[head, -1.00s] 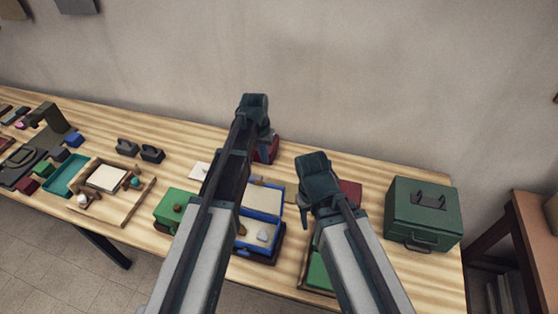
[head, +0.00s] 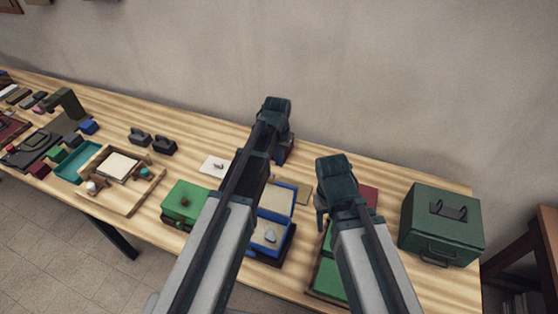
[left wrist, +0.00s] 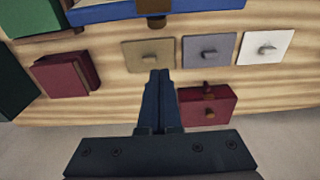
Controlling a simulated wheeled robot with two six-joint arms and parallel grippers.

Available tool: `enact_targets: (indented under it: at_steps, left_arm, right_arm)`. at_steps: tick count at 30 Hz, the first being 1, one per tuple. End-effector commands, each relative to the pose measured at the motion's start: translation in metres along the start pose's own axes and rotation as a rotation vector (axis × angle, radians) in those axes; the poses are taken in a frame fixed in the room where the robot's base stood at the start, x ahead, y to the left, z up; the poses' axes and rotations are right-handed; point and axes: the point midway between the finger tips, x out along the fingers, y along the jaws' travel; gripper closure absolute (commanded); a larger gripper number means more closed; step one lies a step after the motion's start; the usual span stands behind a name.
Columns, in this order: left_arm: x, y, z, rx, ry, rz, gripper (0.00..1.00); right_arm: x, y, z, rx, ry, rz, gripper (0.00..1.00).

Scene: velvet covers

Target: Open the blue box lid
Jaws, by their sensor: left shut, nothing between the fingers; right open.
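The blue box (head: 288,232) stands near the table's front, partly hidden by my left arm. Its lid (head: 293,200) is laid back behind it, pale inner face up; the open base holds a small grey object (head: 270,236). In the left wrist view a blue edge, seemingly the lid (left wrist: 115,12), shows at the top with a brown knob (left wrist: 157,21). My left gripper (head: 284,152) is beyond the box, apart from the lid. Its fingertips (left wrist: 159,74) are shut and empty, by a tan plate. My right gripper (head: 322,214) is open, right of the box.
Tan (left wrist: 149,54), grey (left wrist: 209,49) and white (left wrist: 265,47) knobbed plates lie beyond the box. A dark red box (left wrist: 218,115) is close beside my left fingers. Green boxes stand left (head: 184,200) and right (head: 326,276) of it; a green case (head: 440,222) is at the far right.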

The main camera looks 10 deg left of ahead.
Motion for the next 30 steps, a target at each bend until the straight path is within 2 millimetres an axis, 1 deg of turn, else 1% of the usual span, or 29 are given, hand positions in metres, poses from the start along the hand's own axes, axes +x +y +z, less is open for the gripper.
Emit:
enact_targets:
  at_steps: [1, 12, 13, 14, 15, 19, 22, 30]
  left_arm:
    - [0.015, 0.000, 0.000, 0.000, 0.000, 0.000, 1.00]
    - [0.066, 0.000, 0.000, 0.000, 0.000, 0.000, 1.00]
    - [0.062, 0.000, 0.005, 0.000, 0.000, 0.000, 1.00]
    - [0.053, 0.001, 0.014, 0.000, 0.000, 0.000, 1.00]
    - [0.049, 0.001, 0.022, -0.001, 0.000, 0.000, 1.00]
    - [0.045, 0.000, 0.035, -0.001, 0.000, 0.000, 1.00]
    - [0.044, 0.000, 0.038, 0.000, 0.000, 0.000, 1.00]
    - [0.045, 0.000, 0.038, 0.000, 0.000, 0.000, 1.00]
  right_arm:
    - [0.015, -0.001, -0.001, -0.002, 0.000, 0.000, 0.50]
    - [0.066, -0.006, -0.004, 0.000, 0.000, 0.000, 0.50]
    - [0.062, -0.006, -0.004, 0.000, 0.000, 0.000, 0.50]
    - [0.053, -0.005, -0.003, 0.000, 0.000, 0.000, 0.50]
    - [0.051, -0.005, -0.003, 0.000, 0.000, 0.000, 0.50]
    - [0.047, -0.004, -0.003, 0.000, 0.000, 0.000, 0.50]
    - [0.047, -0.004, -0.003, 0.000, 0.000, 0.000, 0.50]
    - [0.047, -0.004, -0.003, 0.000, 0.000, 0.000, 0.50]
